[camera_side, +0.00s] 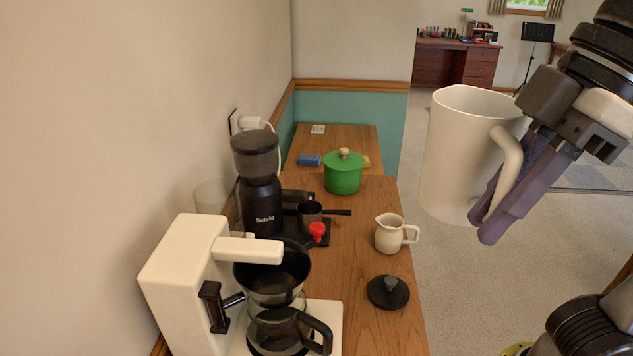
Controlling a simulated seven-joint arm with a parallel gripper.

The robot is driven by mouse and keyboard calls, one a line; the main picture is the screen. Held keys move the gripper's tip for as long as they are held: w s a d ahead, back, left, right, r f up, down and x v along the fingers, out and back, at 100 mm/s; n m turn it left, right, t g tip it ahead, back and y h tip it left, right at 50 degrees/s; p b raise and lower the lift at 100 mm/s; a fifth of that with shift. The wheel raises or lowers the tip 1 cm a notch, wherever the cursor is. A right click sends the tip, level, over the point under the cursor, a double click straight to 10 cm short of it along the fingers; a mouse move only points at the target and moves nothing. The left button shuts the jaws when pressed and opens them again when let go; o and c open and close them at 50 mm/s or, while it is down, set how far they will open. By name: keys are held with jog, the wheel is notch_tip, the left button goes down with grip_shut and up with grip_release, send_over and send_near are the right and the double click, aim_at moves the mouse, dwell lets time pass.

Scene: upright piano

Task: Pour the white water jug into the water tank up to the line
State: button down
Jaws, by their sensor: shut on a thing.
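The white water jug (456,150) is in the air at the right, upright or nearly so, beyond the counter's right edge. My gripper (484,220) is shut on its handle, with the purple fingers at the handle's lower part. The jug's inside and water level cannot be seen. The white coffee maker (185,270) stands at the front left of the counter, with a black filter basket and a glass carafe (275,325). A translucent container (213,197) behind it may be the water tank. It is partly hidden, and no fill line can be made out.
A black grinder (262,205), small pan (311,212), red-knobbed tool (317,232), cream pitcher (389,234) and black lid (388,292) stand on the wooden counter (365,270). A green pot (343,175) stands farther back. A wall bounds the left side.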

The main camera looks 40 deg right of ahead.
jog(key=w+a+r+m, duration=0.1)
jog(key=w+a+r, duration=0.2)
jog(key=w+a, duration=0.45)
jog(key=w+a+r, duration=0.3)
jog(key=w+a, duration=0.4)
jog(key=a, duration=0.2)
jog(key=w+a+f, duration=0.8)
jog(key=a+f, duration=0.3)
jog(key=f, duration=0.1)
jog(key=shift+w, duration=0.4)
jog(key=w+d+r+m+g+y, duration=0.1)
jog(key=w+d+r+g+y, duration=0.2)
jog(key=d+r+g+y, duration=0.1)
notch_tip(320, 180, up, 3)
jog(key=shift+w+f+m+y, duration=0.2)
jog(key=shift+w+m+y, duration=0.2)
jog(key=shift+y, duration=0.4)
jog(key=shift+w+d+r+m+g+y+b, duration=0.2)
jog(key=shift+w+d+r+g+y+b, duration=0.15)
jog(key=shift+g+y, duration=0.2)
jog(key=shift+w+d+r+m+g+y+b, duration=0.15)
jog(key=shift+w+d+r+m+g+y, duration=0.1)
jog(key=shift+d+g+y, duration=0.3)
dwell(1.6)
